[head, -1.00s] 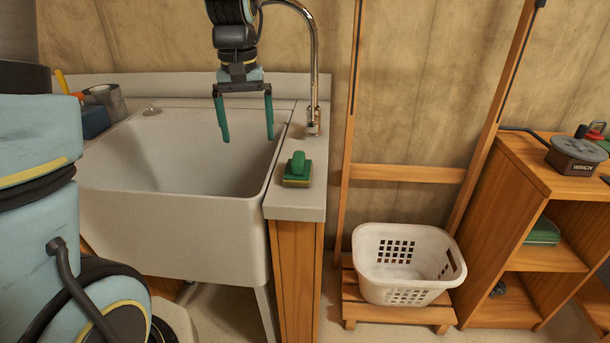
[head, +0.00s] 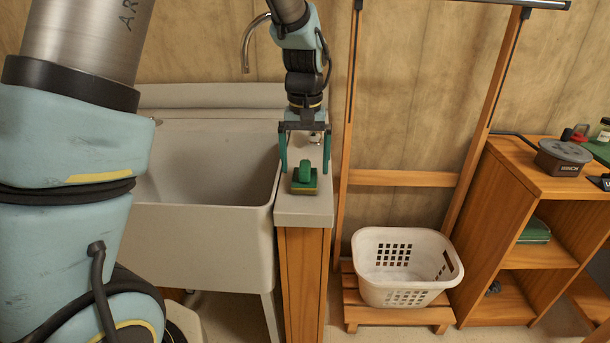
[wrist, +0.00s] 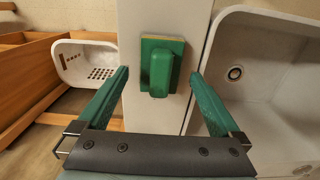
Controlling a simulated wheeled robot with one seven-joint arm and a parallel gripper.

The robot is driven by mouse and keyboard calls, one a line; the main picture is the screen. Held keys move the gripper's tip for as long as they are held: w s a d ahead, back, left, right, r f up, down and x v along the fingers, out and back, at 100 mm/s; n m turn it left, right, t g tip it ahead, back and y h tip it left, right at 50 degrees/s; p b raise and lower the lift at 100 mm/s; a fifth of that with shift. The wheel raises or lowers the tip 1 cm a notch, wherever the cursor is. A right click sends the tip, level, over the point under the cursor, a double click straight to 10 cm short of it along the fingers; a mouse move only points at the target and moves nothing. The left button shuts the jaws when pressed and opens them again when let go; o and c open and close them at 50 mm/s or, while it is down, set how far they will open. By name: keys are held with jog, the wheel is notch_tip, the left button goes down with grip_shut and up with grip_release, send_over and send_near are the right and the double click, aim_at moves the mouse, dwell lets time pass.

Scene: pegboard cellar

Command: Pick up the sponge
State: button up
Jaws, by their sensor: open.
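The sponge (head: 305,181) is a small green block with a raised green grip on top and a tan edge. It lies on the narrow white counter (head: 303,214) to the right of the sink. In the wrist view the sponge (wrist: 160,67) sits centred just beyond the fingertips. My gripper (head: 305,168) is open, with its green fingers pointing down above the counter, one to each side of the sponge in the head view. In the wrist view my gripper (wrist: 160,75) shows empty space between its fingers. I see no contact with the sponge.
The white sink (head: 205,165) lies left of the counter, with a curved faucet (head: 247,50) behind. A white basket (head: 405,268) stands on a low wooden stand to the right. A wooden shelf (head: 540,185) is at far right.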

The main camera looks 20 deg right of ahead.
aim_at(305, 166)
jog(key=shift+f, duration=1.3)
jog(key=c, duration=1.4)
notch_tip(305, 166, up, 10)
jog(key=shift+b, duration=0.65)
jog(key=o, duration=0.9)
jog(key=c, duration=0.6)
jog(key=shift+s, duration=0.1)
jog(key=shift+c, duration=0.2)
